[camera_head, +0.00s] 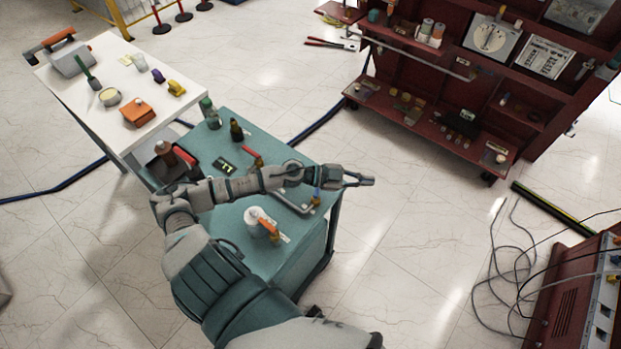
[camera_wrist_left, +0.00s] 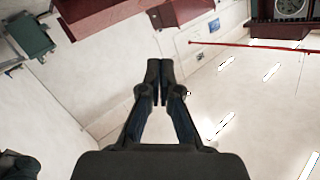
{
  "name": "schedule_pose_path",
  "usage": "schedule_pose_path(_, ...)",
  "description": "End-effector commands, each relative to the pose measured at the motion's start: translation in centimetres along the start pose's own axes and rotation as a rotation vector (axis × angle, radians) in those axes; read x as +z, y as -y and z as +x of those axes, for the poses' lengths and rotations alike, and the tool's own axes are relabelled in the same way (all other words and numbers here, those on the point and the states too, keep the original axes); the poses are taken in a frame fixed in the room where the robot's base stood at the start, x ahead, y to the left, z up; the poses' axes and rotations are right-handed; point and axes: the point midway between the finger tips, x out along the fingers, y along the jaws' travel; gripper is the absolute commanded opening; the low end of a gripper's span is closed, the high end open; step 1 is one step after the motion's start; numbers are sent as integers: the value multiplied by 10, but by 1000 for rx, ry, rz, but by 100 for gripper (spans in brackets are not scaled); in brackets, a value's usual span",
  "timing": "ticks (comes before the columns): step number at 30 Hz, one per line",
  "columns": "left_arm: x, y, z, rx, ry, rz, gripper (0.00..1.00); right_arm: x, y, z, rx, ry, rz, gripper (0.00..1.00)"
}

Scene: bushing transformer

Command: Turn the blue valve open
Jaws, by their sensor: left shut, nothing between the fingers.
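A small blue handle on a brass-coloured fitting, which looks like the blue valve (camera_head: 316,196), is at the right edge of the teal table (camera_head: 228,217), at the end of a bent grey pipe. My left arm reaches across above the table, and my left gripper (camera_head: 371,180) is out past the table's right edge, to the right of the valve and apart from it. Its fingers are shut and empty. The left wrist view shows the fingertips (camera_wrist_left: 159,68) together, with no valve between them. My right gripper is not in view.
The teal table also holds an orange-handled valve (camera_head: 268,228), a red-handled part (camera_head: 252,156) and bottles. A white table (camera_head: 75,92) with tools adjoins it. A dark red shelf unit (camera_head: 545,110) stands at the upper right.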

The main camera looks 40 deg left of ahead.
Motion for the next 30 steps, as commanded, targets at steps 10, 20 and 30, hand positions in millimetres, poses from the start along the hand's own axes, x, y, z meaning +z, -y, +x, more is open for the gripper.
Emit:
schedule_pose_path(10, 85, 62, -190, 412, 845, -137, 0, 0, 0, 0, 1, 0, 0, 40)
schedule_pose_path(20, 103, 62, -214, 410, 982, -200, 0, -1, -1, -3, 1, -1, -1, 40)
schedule_pose_path(30, 158, 32, -179, 411, 977, -199, 0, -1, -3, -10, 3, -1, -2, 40)
